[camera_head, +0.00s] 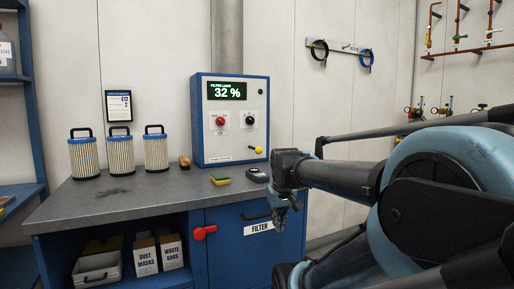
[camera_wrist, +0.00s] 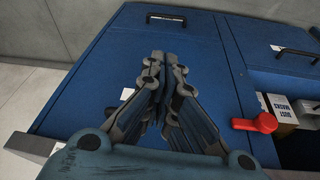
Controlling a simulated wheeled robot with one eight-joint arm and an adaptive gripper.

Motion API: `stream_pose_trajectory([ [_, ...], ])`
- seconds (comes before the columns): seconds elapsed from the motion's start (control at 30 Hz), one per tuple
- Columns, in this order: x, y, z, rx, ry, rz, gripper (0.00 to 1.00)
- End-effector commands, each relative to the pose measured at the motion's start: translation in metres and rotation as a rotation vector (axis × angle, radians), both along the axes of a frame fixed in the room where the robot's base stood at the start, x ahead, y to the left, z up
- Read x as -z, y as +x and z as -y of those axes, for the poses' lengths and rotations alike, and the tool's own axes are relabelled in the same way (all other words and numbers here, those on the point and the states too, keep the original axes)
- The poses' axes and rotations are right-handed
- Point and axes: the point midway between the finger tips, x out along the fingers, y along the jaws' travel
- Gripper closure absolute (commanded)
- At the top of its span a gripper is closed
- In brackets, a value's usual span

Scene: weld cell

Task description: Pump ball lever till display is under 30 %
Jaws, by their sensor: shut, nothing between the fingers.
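The display (camera_head: 227,91) on the control box (camera_head: 233,145) reads "FILTER LOAD 32 %". The ball lever (camera_head: 257,150) is a short lever with a yellow ball at the lower right of the box front. My gripper (camera_head: 279,222) points down in front of the bench's right end, below and to the right of the ball and apart from it. In the wrist view my gripper (camera_wrist: 167,58) has its fingertips together with nothing between them, over the blue cabinet front. The ball lever does not show in the wrist view.
The box also has a red knob (camera_head: 220,121) and a black knob (camera_head: 249,120). Several filters stand left. A red lever (camera_head: 204,232) sticks out beside the FILTER door (camera_head: 225,262).

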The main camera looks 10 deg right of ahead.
Motion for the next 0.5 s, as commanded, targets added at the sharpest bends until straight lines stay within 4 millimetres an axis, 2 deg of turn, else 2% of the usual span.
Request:
stream_pose_trajectory([
  [0.1,-0.032,0.035,0.0,-0.04,-0.015,0.037,1.0],
  [0.5,-0.126,0.15,-0.001,-0.182,-0.077,0.157,1.0],
])
